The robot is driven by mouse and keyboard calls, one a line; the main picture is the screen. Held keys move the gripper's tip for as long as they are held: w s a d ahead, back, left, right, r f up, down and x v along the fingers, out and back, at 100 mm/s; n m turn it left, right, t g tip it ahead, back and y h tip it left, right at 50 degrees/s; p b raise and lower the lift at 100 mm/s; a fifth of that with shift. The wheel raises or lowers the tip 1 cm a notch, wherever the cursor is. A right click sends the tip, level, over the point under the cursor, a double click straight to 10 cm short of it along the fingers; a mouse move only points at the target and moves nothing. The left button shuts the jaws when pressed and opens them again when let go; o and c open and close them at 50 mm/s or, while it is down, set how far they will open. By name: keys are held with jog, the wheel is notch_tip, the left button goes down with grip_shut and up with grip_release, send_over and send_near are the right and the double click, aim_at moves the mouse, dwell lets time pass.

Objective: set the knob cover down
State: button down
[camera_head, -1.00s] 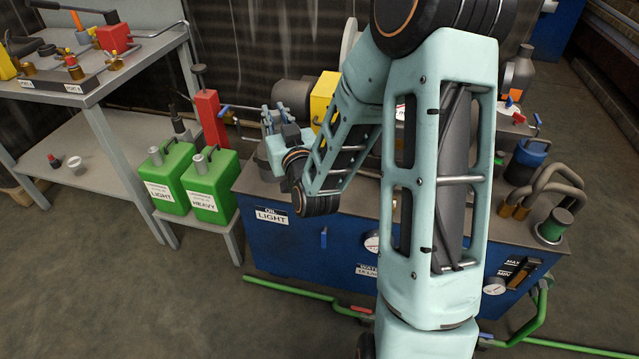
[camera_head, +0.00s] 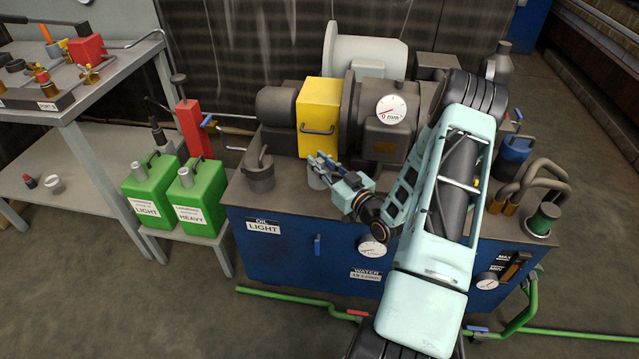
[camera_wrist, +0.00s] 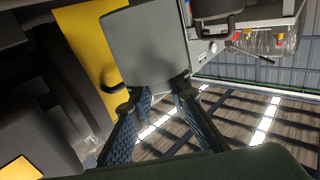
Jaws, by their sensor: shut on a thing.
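The knob cover (camera_wrist: 146,45) is a plain grey, cup-like piece. In the wrist view it sits at the tips of my gripper (camera_wrist: 160,92), whose two fingers are shut on it. In the head view my gripper (camera_head: 320,164) is over the front of the blue tank's top, in front of the yellow box.
The yellow box (camera_head: 319,106) with a handle stands close behind my gripper. A dark grey pot (camera_head: 259,174) with a looped handle stands to the left. The motor with a dial (camera_head: 391,109) is behind right. The blue tank's top (camera_head: 290,200) has bare room along its front.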

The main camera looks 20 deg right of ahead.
jog(key=shift+f+b, duration=0.6)
jog(key=shift+f, duration=2.1)
jog(key=shift+f, duration=0.1)
jog(key=shift+f, duration=0.15)
jog(key=c, duration=1.8)
grip_release()
jog(key=shift+r, duration=0.25)
jog(key=s, duration=0.4)
jog(key=s+d+p, duration=0.1)
jog(key=s, duration=0.3)
jog(key=s+d, duration=0.1)
jog(key=s, duration=0.2)
jog(key=shift+s+d, duration=0.15)
jog(key=shift+s, duration=0.25)
